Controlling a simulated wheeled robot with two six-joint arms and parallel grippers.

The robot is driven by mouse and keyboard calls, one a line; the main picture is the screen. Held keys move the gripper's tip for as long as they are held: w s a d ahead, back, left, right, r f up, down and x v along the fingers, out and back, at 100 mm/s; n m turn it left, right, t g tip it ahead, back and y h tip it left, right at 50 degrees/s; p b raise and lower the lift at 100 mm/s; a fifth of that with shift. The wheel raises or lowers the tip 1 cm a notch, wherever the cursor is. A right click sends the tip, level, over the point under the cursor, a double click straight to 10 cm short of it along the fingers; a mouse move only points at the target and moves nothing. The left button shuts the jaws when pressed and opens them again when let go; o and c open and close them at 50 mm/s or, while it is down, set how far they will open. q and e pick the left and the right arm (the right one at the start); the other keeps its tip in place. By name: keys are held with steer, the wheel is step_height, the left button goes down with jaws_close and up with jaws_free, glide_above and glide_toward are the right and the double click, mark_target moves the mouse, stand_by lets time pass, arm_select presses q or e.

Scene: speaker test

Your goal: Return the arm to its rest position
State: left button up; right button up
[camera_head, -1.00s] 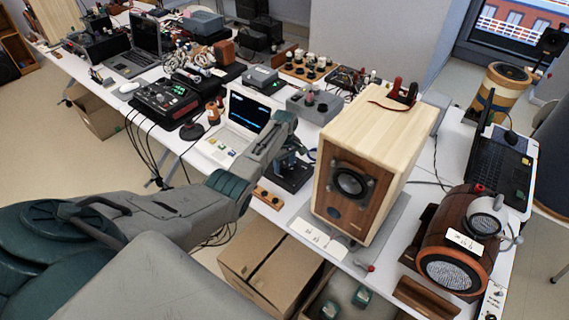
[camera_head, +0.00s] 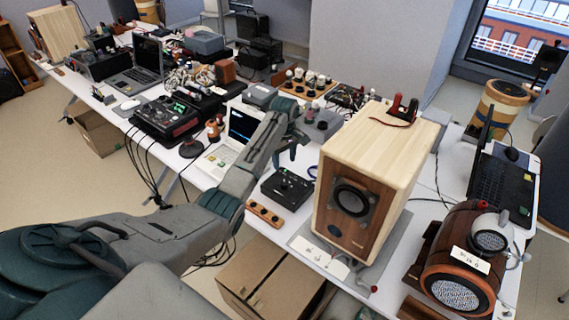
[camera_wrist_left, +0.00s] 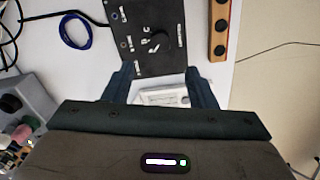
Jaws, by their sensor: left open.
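My left arm (camera_head: 235,185) reaches in from the left over the white table. Its gripper (camera_head: 288,156) hangs above a black control box (camera_head: 287,188) in the head view. In the left wrist view the two dark fingers (camera_wrist_left: 162,92) are spread apart with nothing held between them. The black box (camera_wrist_left: 152,35) lies beyond the fingers there, and a small white item (camera_wrist_left: 163,96) shows between them, below on the table. The right gripper is not in view.
A wooden speaker (camera_head: 370,180) stands close right of the gripper. A laptop-like instrument (camera_head: 235,135) stands behind the forearm. A brown round device (camera_head: 462,260) is at the right. Cardboard boxes (camera_head: 265,275) sit below the table's front edge. A blue cable loop (camera_wrist_left: 76,30) lies beside the black box.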

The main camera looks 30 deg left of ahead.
arm_select(q)
steer(key=shift+f, duration=0.1)
stand_by(0.3)
steer(key=s+d+f+m+t+y, duration=0.1)
steer(key=s+d+f+m, duration=0.35)
steer(key=s, duration=0.55)
steer(key=s+d+f+m+t, duration=0.1)
steer(key=s+d+f+m, duration=0.4)
steer(key=s, duration=0.6)
steer(key=s+d+r+m+t, duration=0.1)
steer(key=s+d+r+m, duration=0.15)
steer(key=s, duration=0.45)
steer(key=s+d+r+m, duration=0.1)
steer(key=s+d+r, duration=0.15)
steer(key=s, duration=0.45)
steer(key=s+d+r+m+t, duration=0.1)
steer(key=s+r+m, duration=0.15)
steer(key=s, duration=0.55)
step_height(320, 180, down, 33)
steer(key=a+g+b, duration=0.2)
steer(key=a+b, duration=0.1)
steer(key=s+a+f+b, duration=0.1)
steer(key=s+f, duration=1.7)
steer(key=f, duration=0.3)
steer(key=shift+f+n+g+b, duration=0.25)
steer(key=shift+n+g+b, duration=0.05)
steer(key=shift+n+g, duration=0.15)
